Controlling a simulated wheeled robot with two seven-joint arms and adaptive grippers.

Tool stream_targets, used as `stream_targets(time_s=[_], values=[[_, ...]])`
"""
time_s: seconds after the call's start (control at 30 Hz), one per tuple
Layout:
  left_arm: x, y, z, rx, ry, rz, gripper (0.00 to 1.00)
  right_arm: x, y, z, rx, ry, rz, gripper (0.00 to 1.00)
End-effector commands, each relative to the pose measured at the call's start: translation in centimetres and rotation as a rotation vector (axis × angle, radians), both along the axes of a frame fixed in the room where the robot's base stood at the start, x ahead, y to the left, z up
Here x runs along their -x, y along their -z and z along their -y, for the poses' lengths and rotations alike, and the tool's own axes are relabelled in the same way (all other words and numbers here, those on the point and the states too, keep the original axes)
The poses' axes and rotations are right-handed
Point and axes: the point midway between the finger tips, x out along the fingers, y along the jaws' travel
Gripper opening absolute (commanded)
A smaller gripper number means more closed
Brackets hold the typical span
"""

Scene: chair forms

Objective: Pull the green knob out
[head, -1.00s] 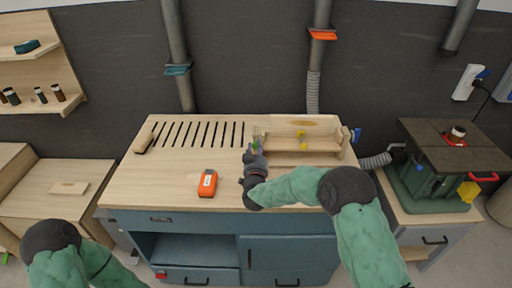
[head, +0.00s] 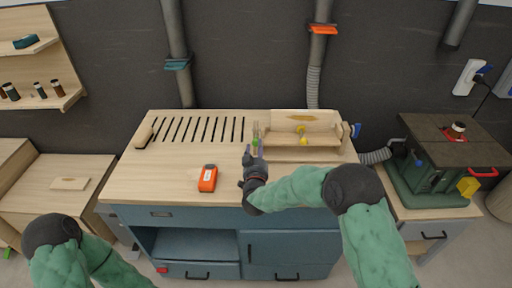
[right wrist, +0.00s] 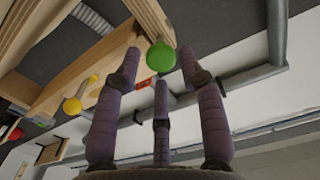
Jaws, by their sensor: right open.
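The green knob (head: 255,142) is a small ball at the left end of the wooden rack on the workbench. It shows large in the right wrist view (right wrist: 161,56), beside a wooden bar. My right gripper (head: 254,154) is in front of the knob in the head view. In the right wrist view its fingers (right wrist: 160,75) are spread open, with the knob beyond and between their tips. I see no clear contact. Only my left arm shows, at the bottom left; its gripper is out of view.
The wooden rack (head: 328,141) also carries yellow knobs (head: 303,141). An orange device (head: 208,179) lies left of my right gripper on the workbench (head: 150,180). A green machine (head: 440,185) stands at the right. The bench's left front is clear.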

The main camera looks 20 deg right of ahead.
Motion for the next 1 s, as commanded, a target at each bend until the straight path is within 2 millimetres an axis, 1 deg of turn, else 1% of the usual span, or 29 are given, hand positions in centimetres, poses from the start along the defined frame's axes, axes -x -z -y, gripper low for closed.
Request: stream_targets(time_s=[0.03,0.3,0.4,0.5,0.7,1.0], values=[[0.0,0.0,0.0,0.000,0.000,0.000,0.40,0.9,-0.1,-0.3,0.000,-0.002,0.001,0.40],[0.0,0.0,0.0,0.000,0.000,0.000,0.40,6.1,-0.1,-1.8,0.001,-0.003,0.000,0.40],[0.0,0.0,0.0,0.000,0.000,0.000,0.40,7.6,0.0,-2.3,0.001,-0.003,-0.001,0.40],[0.0,0.0,0.0,0.000,0.000,0.000,0.40,8.8,0.0,-2.6,0.000,-0.002,0.000,0.40],[0.0,0.0,0.0,0.000,0.000,0.000,0.40,9.8,0.0,-2.8,0.000,0.000,0.000,0.40],[0.0,0.0,0.0,0.000,0.000,0.000,0.40,9.9,0.0,-2.8,0.000,0.000,0.000,0.40]])
